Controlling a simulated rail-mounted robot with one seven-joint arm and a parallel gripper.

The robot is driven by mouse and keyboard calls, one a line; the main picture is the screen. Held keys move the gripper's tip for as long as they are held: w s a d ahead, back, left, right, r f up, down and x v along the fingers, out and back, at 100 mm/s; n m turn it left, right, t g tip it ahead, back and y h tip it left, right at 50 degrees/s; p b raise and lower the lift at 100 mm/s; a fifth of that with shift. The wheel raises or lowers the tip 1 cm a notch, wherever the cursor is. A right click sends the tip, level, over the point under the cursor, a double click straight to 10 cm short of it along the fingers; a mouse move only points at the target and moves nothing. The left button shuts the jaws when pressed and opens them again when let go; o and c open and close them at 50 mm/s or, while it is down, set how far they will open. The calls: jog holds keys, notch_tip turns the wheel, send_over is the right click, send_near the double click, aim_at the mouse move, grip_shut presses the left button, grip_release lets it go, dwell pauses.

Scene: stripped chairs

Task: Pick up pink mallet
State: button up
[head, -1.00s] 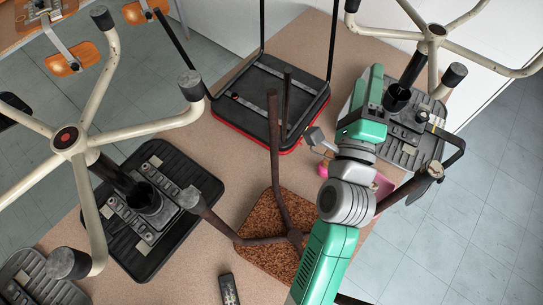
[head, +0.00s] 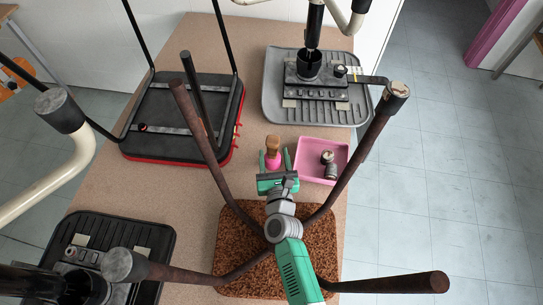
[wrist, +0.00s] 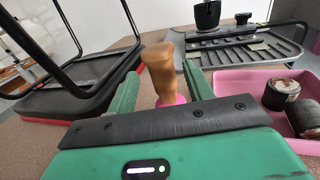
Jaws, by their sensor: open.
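The pink mallet (head: 273,146) stands upright on the table, wooden handle up and pink part below. In the wrist view its handle (wrist: 159,70) rises just beyond my gripper, with a little pink (wrist: 171,99) showing at its foot. My gripper (head: 275,164) is open and empty, with its two green fingers on either side of the mallet in the picture. In the wrist view the fingers (wrist: 161,84) also flank the mallet left and right, apparently without touching it. The mallet's lower part is partly hidden by my gripper.
A pink tray (head: 309,146) holding dark cylindrical items (head: 329,163) lies close right of the mallet. An upturned brown-legged chair with a speckled seat (head: 230,240) surrounds my arm. A black-and-red seat (head: 180,100) is to the left, a grey seat (head: 275,85) behind.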

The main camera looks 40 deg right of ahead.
aim_at(273, 148)
jog(key=x, duration=0.2)
jog(key=b+x, duration=0.1)
jog(key=x, duration=0.1)
jog(key=shift+w+d+r, duration=0.2)
jog(key=shift+w+d, duration=0.05)
jog(key=shift+d, duration=0.05)
jog(key=shift+c, duration=0.2)
grip_shut()
jog(key=shift+r, duration=0.1)
